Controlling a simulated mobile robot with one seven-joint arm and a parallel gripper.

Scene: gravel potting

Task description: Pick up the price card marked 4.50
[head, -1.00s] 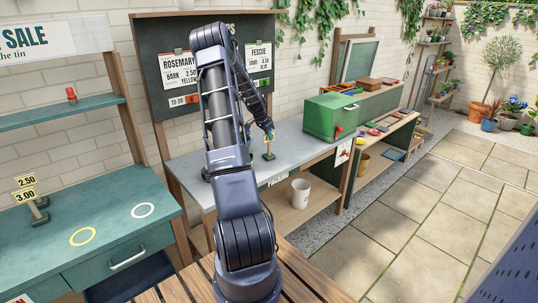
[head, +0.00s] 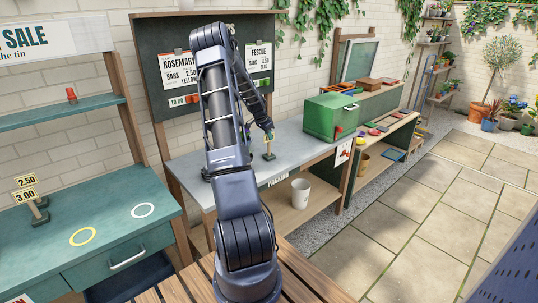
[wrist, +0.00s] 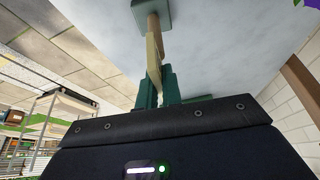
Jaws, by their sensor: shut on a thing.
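My gripper (head: 269,135) is over the grey counter at the middle in the head view. Its green fingers (wrist: 157,88) are shut on a thin pale price card (wrist: 154,50) on a short wooden post in the wrist view. The post rises from a small grey-green base (wrist: 150,14), which appears to rest on the counter. The stand (head: 269,150) shows below my gripper in the head view. The card's face is edge-on or hidden, so I cannot read its price. Two other price cards, 2.50 (head: 26,180) and 3.00 (head: 25,195), stand on the green bench at left.
A green box (head: 330,116) stands on the grey counter (head: 310,143) to the right of my gripper. A chalkboard (head: 215,70) is behind. A white bucket (head: 300,193) sits on the shelf below. The green bench (head: 110,205) bears a yellow ring (head: 82,237) and a white ring (head: 143,210).

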